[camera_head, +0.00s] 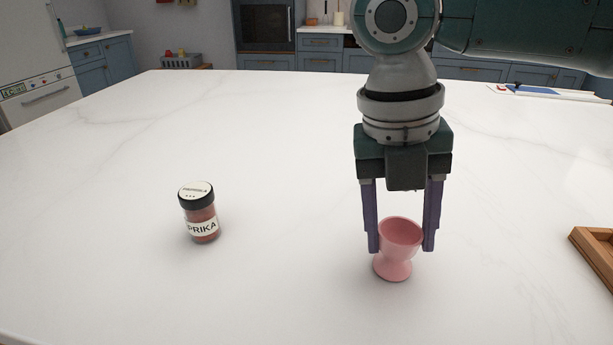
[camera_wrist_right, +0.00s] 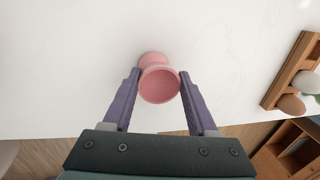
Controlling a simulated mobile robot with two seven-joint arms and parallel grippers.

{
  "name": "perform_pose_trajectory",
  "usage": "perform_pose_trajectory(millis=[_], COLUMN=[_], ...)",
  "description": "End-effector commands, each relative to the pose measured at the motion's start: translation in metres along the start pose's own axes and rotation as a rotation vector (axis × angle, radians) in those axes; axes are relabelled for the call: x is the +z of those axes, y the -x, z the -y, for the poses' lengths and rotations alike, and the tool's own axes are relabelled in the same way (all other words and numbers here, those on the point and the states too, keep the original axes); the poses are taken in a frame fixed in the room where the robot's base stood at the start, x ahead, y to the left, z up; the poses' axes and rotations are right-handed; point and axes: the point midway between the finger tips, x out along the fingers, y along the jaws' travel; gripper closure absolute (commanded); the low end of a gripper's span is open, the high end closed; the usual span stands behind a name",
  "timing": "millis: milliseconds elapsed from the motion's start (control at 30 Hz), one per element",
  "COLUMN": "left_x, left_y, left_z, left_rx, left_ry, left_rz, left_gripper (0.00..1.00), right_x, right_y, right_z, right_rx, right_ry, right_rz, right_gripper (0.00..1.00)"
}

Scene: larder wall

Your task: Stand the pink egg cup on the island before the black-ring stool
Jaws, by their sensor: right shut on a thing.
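The pink egg cup (camera_head: 394,262) is upright at the white island top (camera_head: 270,150), near its front side. My right gripper (camera_head: 401,247) points down with one finger on each side of the cup's bowl, shut on it. In the right wrist view the cup (camera_wrist_right: 159,86) sits between the two fingertips (camera_wrist_right: 158,76). I cannot tell whether its foot touches the island or is just above it. The black-ring stool is not in view. My left gripper is not in view.
A paprika jar (camera_head: 200,212) with a black lid stands left of the cup. A wooden tray (camera_head: 597,254) is at the right edge; the right wrist view shows eggs (camera_wrist_right: 292,104) in it. A blue and white item (camera_head: 545,91) lies far right. The island's middle is clear.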

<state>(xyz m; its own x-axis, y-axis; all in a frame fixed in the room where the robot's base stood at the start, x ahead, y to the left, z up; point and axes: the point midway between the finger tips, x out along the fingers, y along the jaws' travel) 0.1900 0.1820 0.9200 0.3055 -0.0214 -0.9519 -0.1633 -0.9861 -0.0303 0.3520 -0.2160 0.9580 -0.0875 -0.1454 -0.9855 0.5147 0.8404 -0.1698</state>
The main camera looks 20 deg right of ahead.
Motion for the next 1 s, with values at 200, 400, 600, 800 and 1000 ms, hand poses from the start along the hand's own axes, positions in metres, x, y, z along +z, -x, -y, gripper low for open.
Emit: perform_pose_trajectory(millis=[200,400,600,800,1000], left_x=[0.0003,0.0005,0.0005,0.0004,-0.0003], left_y=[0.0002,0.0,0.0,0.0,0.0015], left_z=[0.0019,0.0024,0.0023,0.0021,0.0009], left_rx=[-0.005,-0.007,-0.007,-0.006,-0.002], left_ry=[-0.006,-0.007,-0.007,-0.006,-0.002], left_rz=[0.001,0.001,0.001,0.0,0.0], left_gripper=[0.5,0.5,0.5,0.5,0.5], right_x=[0.0003,0.0001,0.0001,0.0002,0.0005], right_y=[-0.0006,-0.0037,-0.0036,-0.0035,0.006], right_z=[-0.0003,-0.001,-0.0008,-0.0007,-0.0005], right_rx=[0.001,0.001,0.001,0.001,0.003], right_ry=[0.001,0.001,0.001,0.0,0.0], right_rz=[0.001,0.001,0.001,0.001,0.001], right_gripper=[1.0,0.38,0.16,0.11,0.11])
